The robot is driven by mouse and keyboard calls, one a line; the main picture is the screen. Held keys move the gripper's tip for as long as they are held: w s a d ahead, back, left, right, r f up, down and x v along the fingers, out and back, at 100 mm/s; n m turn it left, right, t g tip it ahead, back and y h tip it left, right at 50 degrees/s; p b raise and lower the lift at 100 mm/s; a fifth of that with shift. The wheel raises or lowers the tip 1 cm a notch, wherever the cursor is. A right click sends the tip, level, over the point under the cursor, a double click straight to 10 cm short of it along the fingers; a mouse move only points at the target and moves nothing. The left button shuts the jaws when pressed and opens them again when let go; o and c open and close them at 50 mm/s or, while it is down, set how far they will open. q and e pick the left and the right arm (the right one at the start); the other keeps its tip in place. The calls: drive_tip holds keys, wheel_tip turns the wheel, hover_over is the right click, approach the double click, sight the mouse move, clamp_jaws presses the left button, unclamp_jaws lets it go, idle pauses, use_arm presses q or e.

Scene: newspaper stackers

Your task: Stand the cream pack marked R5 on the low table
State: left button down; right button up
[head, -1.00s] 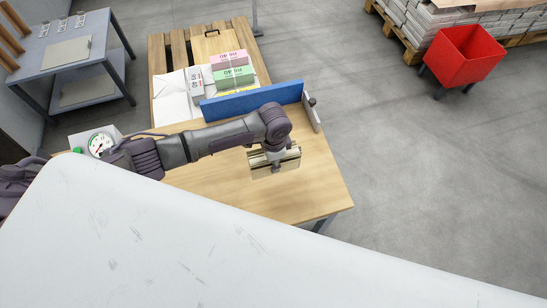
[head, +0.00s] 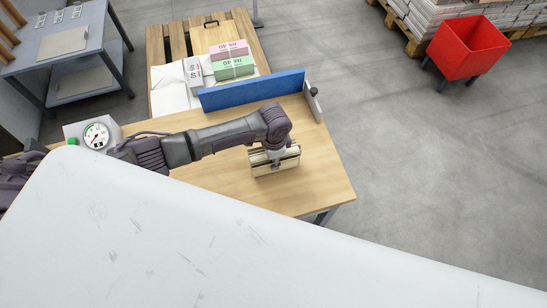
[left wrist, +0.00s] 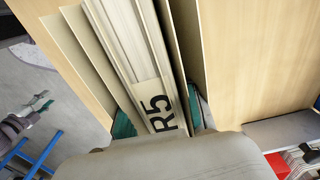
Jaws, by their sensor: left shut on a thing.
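The cream pack marked R5 (left wrist: 135,50) fills the middle of the left wrist view, its R5 label facing the camera. My left gripper (left wrist: 158,115) is shut on it, with green finger pads at either side. In the head view the pack (head: 262,168) is under my left gripper (head: 275,155), at the right part of the low wooden table (head: 220,183). The gripper covers part of it. I cannot tell whether its underside touches the tabletop.
A blue fence (head: 250,92) runs along the table's far edge, with a short end plate (head: 313,103) at right. A dial scale (head: 97,135) stands at the left end. Pink (head: 228,49) and green packs (head: 232,68) lie beyond the fence. The tabletop's right front is clear.

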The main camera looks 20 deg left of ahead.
use_arm(q)
drive_tip(key=shift+f+b, duration=0.35)
drive_tip(key=shift+f, duration=0.15)
drive_tip(key=c, duration=0.8)
unclamp_jaws()
drive_tip(key=shift+o, duration=0.2)
wheel_tip(320, 180, up, 12)
